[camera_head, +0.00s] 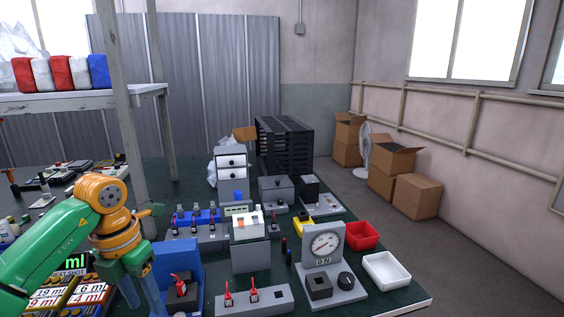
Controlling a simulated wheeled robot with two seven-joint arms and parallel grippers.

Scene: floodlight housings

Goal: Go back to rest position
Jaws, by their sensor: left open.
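My left arm comes in from the left, green with orange joints. My left gripper (143,291) points down at the lower left, over the front edge of the table, between the stacked labelled boxes (75,295) and a blue bin (181,258). Its two fingers are apart, with no object visible between them. The finger ends are close to the bottom of the picture and partly hard to see. My right gripper is not in view.
The dark table (410,296) holds a gauge stand (324,245), a red tray (361,236), a white tray (386,271) and a grey switch block (254,300). A shelf post (127,130) rises behind my left arm. Cardboard boxes (417,196) stand on the floor beyond.

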